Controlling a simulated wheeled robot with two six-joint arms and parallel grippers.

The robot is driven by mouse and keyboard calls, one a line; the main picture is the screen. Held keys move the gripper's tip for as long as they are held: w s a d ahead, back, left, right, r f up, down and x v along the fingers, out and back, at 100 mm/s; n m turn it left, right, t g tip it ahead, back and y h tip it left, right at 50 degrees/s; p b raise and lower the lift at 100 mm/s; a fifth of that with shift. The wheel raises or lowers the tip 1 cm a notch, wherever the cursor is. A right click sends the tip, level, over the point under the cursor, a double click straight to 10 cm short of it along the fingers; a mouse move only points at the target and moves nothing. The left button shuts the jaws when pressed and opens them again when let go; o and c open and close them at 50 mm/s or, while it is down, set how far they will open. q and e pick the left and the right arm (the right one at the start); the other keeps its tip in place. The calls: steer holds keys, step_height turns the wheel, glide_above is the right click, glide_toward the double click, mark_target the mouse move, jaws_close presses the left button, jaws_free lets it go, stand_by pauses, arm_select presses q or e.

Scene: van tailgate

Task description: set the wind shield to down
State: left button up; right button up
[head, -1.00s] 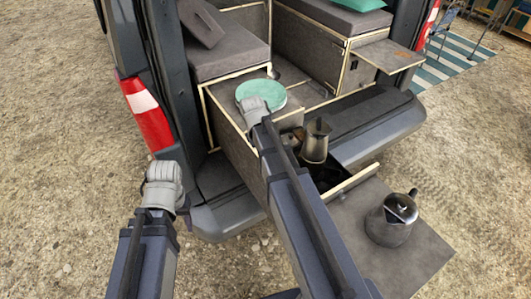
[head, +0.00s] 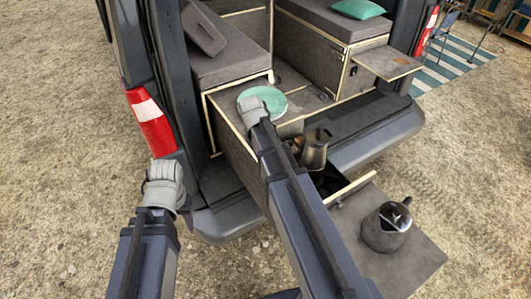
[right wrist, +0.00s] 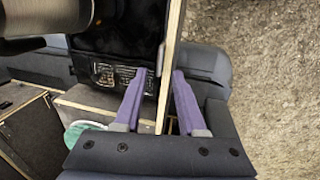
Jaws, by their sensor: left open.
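I cannot pick out the wind shield with certainty. A thin upright panel with a pale wooden edge (right wrist: 168,60) stands between the fingers of my right gripper (right wrist: 160,72) in the right wrist view; I cannot tell whether it is the shield or the drawer's side wall. The fingers are apart, with a visible gap on the panel's left side. In the head view my right gripper (head: 254,110) is over the drawer side by the green plate, its fingertips hidden. My left gripper (head: 164,182) is open and empty beside the van's rear left corner.
A green plate (head: 262,101) lies by the drawer. A metal pot (head: 314,150) stands in the open drawer, and a kettle (head: 385,228) on the grey side board (head: 425,262). A dark unit (right wrist: 115,30) lies left of the panel. The gravel at left is clear.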

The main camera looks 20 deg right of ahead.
arm_select(q)
step_height(320, 180, up, 3)
steer(key=shift+r+p, duration=0.1)
steer(key=shift+p, duration=0.9)
arm_select(e)
steer(key=r, duration=0.3)
steer(key=shift+s+a, duration=0.1)
steer(key=shift+a, duration=0.2)
arm_select(q)
step_height(320, 180, down, 8)
steer(key=b, duration=0.8)
arm_select(e)
steer(key=s+a+f+n, duration=0.1)
steer(key=s+a+f, duration=0.3)
steer(key=s+a, duration=0.3)
steer(key=s+a+f+n+y, duration=0.1)
steer(key=s+a+f, duration=0.3)
steer(key=s+a, duration=0.3)
steer(key=a, duration=0.5)
steer(key=shift+s+a+g, duration=0.25)
steer(key=shift+s+g, duration=0.05)
steer(key=shift+s, duration=0.1)
steer(key=shift+f, duration=0.1)
